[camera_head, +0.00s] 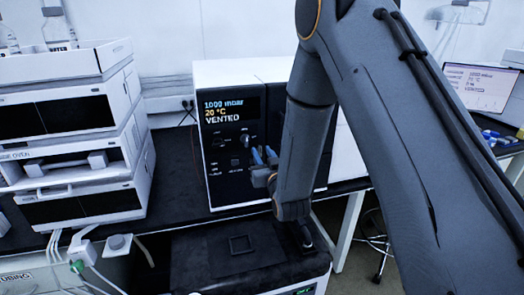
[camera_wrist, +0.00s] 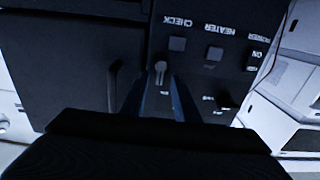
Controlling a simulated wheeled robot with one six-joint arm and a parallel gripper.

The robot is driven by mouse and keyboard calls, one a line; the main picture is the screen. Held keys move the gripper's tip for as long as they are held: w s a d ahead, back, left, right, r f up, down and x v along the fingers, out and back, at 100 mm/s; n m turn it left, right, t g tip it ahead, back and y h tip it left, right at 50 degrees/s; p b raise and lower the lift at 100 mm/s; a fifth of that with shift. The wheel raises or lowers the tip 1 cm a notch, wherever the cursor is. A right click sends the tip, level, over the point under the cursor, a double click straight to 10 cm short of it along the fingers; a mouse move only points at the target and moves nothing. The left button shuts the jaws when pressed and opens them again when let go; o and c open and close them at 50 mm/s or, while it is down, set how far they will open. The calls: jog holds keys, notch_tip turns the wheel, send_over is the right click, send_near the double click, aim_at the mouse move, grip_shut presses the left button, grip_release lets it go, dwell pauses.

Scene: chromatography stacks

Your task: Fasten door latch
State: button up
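The instrument (camera_head: 228,84) is a box with a white top and a black front; its display reads 1000 mbar, 20 °C, VENTED. Its dark door (camera_wrist: 65,60) fills the left of the wrist view, with a black bar handle (camera_wrist: 113,85). A small light grey lever (camera_wrist: 160,72), apparently the latch, sits beside the door seam, below the CHECK button. My gripper (camera_head: 264,153) is at the instrument front with blue fingers apart. In the wrist view my gripper (camera_wrist: 160,84) has the lever between or just beyond its fingertips; contact is not clear. My arm hides much of the door in the head view.
Stacked white modules (camera_head: 75,125) stand left on the dark bench. A low black-topped unit (camera_head: 200,262) is in front. CHECK (camera_wrist: 177,43) and HEATER (camera_wrist: 214,53) buttons and a dark knob (camera_wrist: 226,101) sit close to my fingers. A laptop (camera_head: 480,87) is at right.

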jog(key=shift+w+a, duration=0.1)
jog(key=shift+w, duration=0.25)
grip_shut()
jog(key=shift+m, duration=0.3)
jog(key=m+b, duration=0.3)
jog(key=m, duration=0.2)
jog(key=d+f+m+b, duration=0.1)
jog(key=m+b, duration=0.3)
jog(key=m, duration=0.2)
jog(key=m+b, duration=0.4)
jog(key=m, duration=0.2)
jog(key=shift+w+d+f, duration=0.2)
jog(key=shift+d+f, duration=0.1)
jog(key=shift+f, duration=0.1)
jog(key=shift+m, duration=0.3)
